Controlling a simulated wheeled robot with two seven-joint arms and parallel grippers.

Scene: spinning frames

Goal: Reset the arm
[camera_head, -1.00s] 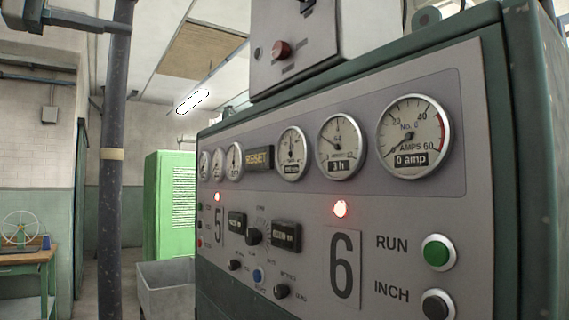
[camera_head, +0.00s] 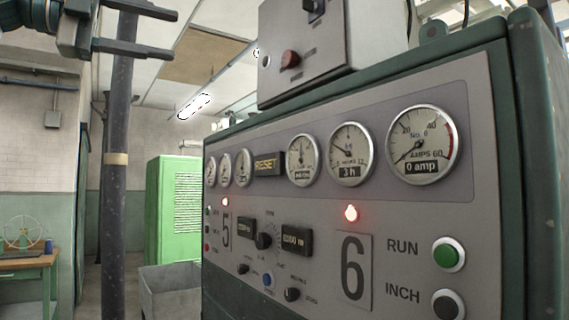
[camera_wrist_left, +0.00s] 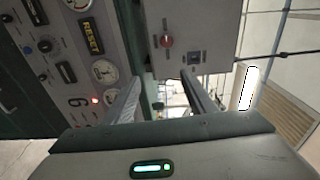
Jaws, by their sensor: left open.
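My left gripper (camera_head: 174,33) is at the top left of the head view, with its two dark fingers spread one above the other and pointing right. It is empty and stands apart from the machine panel. In the left wrist view its fingers (camera_wrist_left: 161,78) are also apart, with nothing between them but background. The grey control panel (camera_head: 408,205) of a green machine fills the right of the head view, with gauges, a RESET sign, knobs and RUN and INCH buttons. My right gripper is not in view.
A grey box with a red knob (camera_head: 290,59) sits on top of the machine. A dark vertical pole (camera_head: 115,200) stands at left. A green cabinet (camera_head: 168,210), a grey bin (camera_head: 172,290) and a wooden table (camera_head: 28,263) are farther back.

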